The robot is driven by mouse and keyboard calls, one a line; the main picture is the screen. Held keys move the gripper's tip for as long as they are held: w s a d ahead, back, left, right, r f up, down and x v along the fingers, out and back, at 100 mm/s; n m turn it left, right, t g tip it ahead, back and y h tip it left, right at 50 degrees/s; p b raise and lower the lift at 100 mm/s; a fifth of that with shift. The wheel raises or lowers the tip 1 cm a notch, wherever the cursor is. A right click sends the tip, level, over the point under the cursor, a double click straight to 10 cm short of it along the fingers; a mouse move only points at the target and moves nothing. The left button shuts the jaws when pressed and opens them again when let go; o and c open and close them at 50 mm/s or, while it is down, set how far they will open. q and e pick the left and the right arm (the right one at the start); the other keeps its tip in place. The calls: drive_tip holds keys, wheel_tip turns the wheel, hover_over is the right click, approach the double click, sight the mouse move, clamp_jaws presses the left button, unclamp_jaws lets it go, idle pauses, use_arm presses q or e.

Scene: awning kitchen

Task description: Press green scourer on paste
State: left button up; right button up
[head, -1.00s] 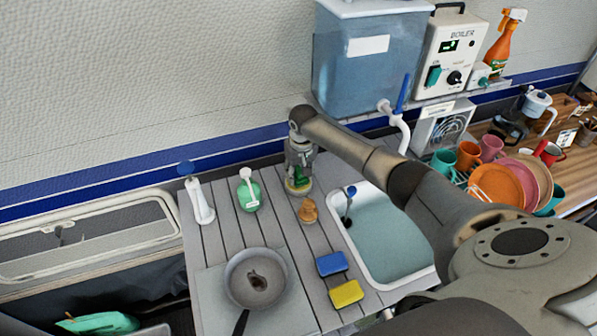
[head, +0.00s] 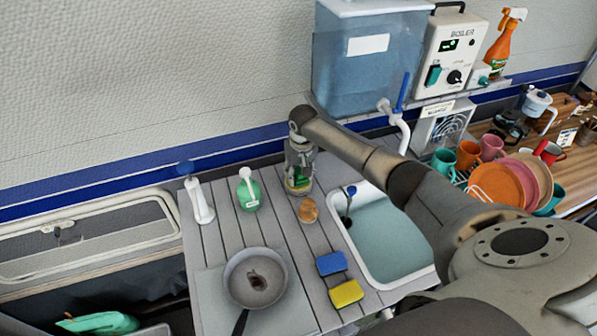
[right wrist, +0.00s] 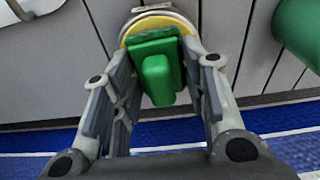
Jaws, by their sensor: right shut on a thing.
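The green scourer (right wrist: 158,78) sits between the fingers of my right gripper (right wrist: 155,112), which is shut on it. In the right wrist view the scourer's flat far side lies over a round yellow paste (right wrist: 150,21) and appears to touch it, covering part of it. In the head view my right gripper (head: 298,172) points down at the back of the counter, and a little of the green scourer (head: 299,181) shows there. The paste is mostly hidden there. My left gripper is not in view.
A round brown item (head: 308,210) stands just in front of my right gripper. A green bottle (head: 248,191) and a white dispenser (head: 199,203) stand left. The sink (head: 388,240) is right. Blue (head: 331,263) and yellow (head: 346,293) sponges and a pan (head: 255,278) lie nearer.

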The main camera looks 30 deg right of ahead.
sight(297, 168)
drive_tip(key=shift+f, duration=0.4)
drive_tip(key=shift+s+f, duration=0.1)
idle(1.8)
wheel_tip(297, 168, up, 7)
drive_tip(key=p, duration=0.7)
drive_tip(key=shift+p, duration=0.4)
drive_tip(key=shift+a, duration=0.1)
idle(0.3)
